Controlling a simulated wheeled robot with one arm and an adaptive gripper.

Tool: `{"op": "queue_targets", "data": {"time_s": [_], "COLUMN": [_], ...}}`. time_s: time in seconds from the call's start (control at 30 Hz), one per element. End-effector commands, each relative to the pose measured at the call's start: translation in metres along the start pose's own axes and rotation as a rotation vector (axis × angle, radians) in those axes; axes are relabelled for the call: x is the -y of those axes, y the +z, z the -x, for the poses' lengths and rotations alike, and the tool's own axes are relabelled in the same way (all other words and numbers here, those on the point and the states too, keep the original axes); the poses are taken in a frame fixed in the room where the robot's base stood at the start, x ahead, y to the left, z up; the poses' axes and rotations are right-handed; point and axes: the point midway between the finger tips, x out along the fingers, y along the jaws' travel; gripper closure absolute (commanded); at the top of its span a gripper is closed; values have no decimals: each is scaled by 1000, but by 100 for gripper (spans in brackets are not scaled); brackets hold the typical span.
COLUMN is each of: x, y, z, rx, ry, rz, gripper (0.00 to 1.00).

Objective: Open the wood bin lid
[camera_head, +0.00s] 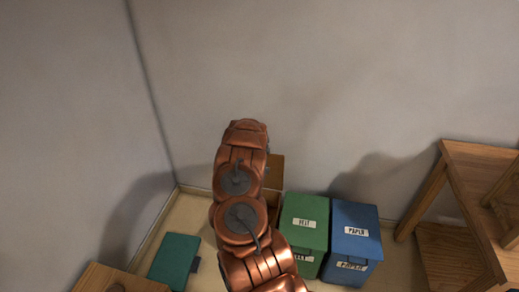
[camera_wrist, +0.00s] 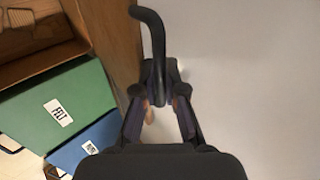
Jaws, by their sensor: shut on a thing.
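The wood bin (camera_head: 273,199) stands left of the green bin in the head view, partly hidden by my arm. Its brown lid (camera_head: 274,172) stands raised at the back, near the wall. In the wrist view the lid (camera_wrist: 115,38) is a brown panel seen at a steep angle, and the bin's open inside (camera_wrist: 32,42) shows at upper left. My gripper (camera_wrist: 160,92) is shut on a dark curved handle (camera_wrist: 153,30) beside the lid. How the handle joins the lid is hidden. My arm hides the gripper in the head view.
The green felt bin (camera_head: 304,230) and blue paper bin (camera_head: 355,240) stand closed to the right. A wooden table (camera_head: 470,152) is at far right. A teal object (camera_head: 174,260) lies on the floor at left. Walls close off the back and left.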

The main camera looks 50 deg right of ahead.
Motion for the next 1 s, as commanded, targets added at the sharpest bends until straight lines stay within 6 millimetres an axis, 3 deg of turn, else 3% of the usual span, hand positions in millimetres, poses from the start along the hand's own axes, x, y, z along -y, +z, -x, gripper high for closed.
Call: {"op": "queue_targets", "data": {"time_s": [0.13, 0.17, 0.4, 0.77, 1.0], "x": [1, 1, 1, 0, 2], "y": [5, 5, 2, 1, 3], "z": [1, 1, 0, 1, 13], "rx": [9, 9, 4, 2, 2], "ry": [-1, -1, -1, 0, -3], "rz": [6, 5, 2, 1, 3], "gripper": [100, 88, 64, 64, 64]}}
